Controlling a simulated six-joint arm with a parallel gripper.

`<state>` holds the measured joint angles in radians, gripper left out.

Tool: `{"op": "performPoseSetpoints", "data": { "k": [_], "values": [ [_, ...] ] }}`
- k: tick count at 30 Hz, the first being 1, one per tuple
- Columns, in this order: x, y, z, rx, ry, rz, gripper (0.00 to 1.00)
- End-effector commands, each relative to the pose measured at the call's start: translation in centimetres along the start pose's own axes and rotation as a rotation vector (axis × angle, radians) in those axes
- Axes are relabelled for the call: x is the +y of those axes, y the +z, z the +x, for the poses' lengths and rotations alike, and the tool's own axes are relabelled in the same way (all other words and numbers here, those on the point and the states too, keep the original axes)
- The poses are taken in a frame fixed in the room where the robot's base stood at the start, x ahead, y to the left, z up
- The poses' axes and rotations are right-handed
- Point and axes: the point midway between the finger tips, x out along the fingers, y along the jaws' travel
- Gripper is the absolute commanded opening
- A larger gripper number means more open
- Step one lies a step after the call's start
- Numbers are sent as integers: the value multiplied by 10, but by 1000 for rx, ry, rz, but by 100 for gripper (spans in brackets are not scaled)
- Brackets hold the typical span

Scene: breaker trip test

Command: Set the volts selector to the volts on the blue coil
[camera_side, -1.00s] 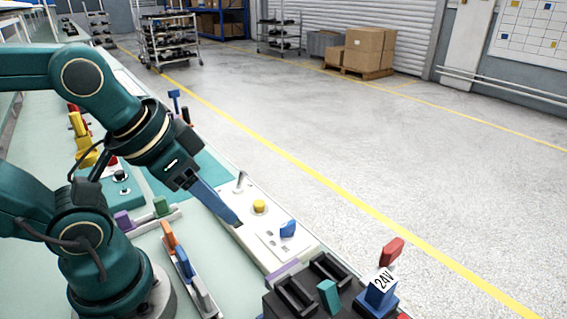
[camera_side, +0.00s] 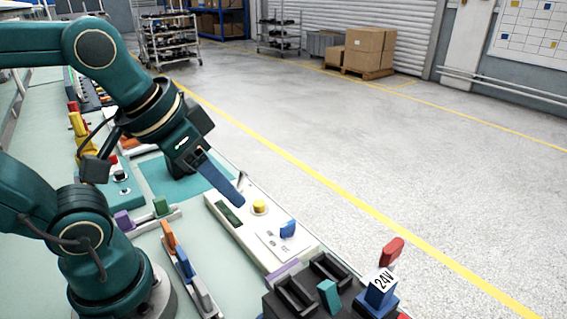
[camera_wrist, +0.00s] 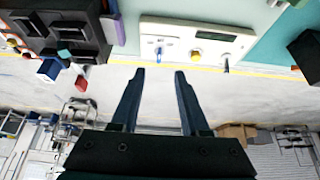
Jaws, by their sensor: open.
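The blue coil (camera_side: 378,292) stands at the lower right of the side view with a white "24V" label on top. It also shows at the left of the wrist view (camera_wrist: 49,69), where no label can be read. A blue knob (camera_side: 288,229), apparently the volts selector, sits on the near end of a white panel (camera_side: 270,262); its scale marks are too small to read. It also shows in the wrist view (camera_wrist: 159,54). My gripper (camera_side: 239,203) is open and empty, over the panel's far part and apart from the knob. Its two spread fingers show in the wrist view (camera_wrist: 160,73).
The panel also carries a yellow button (camera_side: 259,206), a grey lever (camera_side: 242,180) and a dark display (camera_side: 229,212). A black holder (camera_side: 315,285) with a teal piece stands near the coil. A red piece (camera_side: 392,250) is behind the coil. Coloured parts lie left of the panel.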

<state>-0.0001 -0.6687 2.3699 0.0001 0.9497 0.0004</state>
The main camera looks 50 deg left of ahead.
Motion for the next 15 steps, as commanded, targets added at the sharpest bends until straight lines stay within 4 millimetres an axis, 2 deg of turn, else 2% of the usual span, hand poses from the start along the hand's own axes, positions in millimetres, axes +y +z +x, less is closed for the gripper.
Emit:
{"op": "performPoseSetpoints", "data": {
  "k": [4, 8, 15],
  "values": [
    [0, -27, 6, -73, 0, 0, 45],
    [0, -49, 20, -149, 0, 0, 45],
    [0, -74, 68, -307, 0, 0, 45]
  ]
}}
